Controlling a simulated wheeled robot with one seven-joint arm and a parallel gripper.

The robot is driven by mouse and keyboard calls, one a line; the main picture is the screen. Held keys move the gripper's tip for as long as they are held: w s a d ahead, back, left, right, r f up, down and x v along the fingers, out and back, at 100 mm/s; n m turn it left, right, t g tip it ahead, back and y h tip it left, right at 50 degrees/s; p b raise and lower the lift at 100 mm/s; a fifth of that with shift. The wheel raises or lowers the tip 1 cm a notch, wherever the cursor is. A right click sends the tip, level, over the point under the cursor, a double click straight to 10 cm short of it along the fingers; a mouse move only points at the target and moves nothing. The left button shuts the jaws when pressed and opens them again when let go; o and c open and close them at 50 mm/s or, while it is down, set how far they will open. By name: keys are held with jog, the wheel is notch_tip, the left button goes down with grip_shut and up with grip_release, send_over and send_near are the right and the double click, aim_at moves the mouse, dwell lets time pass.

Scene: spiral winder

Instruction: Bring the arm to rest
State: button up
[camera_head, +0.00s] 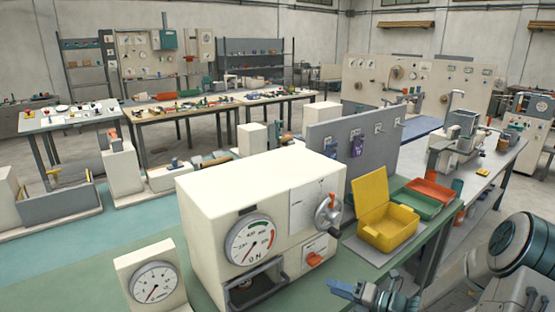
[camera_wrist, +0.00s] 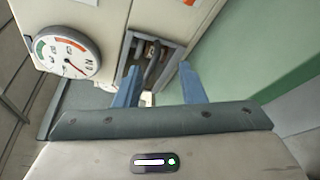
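My gripper (camera_head: 345,289) is low at the front right of the cream machine (camera_head: 225,180) in the head view, with blue fingers. In the wrist view my gripper (camera_wrist: 160,82) has its two blue fingers spread apart with nothing held between them. Beyond the fingers, the wrist view shows the machine's dark recess (camera_wrist: 155,58) and its round gauge (camera_wrist: 68,52). The fingers appear apart from the machine. My arm (camera_head: 520,245) comes in from the right edge of the head view.
An open yellow box (camera_head: 388,232), a green tray (camera_head: 415,203) and a red tray (camera_head: 432,191) stand behind my gripper. A separate gauge (camera_head: 153,282) stands front left.

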jog(key=s+a+r+n+g+h, duration=0.2)
jog(key=s+a+r+n+g, duration=0.25)
jog(key=s+n, duration=0.4)
jog(key=s+a+r+n+g+h, duration=0.3)
jog(key=s+a+n+g, duration=0.15)
jog(key=n, duration=0.75)
jog(key=s+d+r+n+t+h, duration=0.1)
jog(key=s+d+r+n+h, duration=0.2)
jog(key=n, duration=0.6)
jog(key=s+d+r+n+t+h, duration=0.1)
jog(key=s+d+r+n+h, duration=0.2)
jog(key=s+r+n+h, duration=0.2)
jog(key=s+n, duration=0.3)
jog(key=n, duration=0.1)
jog(key=shift+s+r+t, duration=0.15)
jog(key=shift+r+t, duration=0.05)
jog(key=shift+t, duration=0.2)
jog(key=shift+c, duration=0.6)
jog(key=shift+a, duration=0.1)
jog(key=shift+c, duration=0.2)
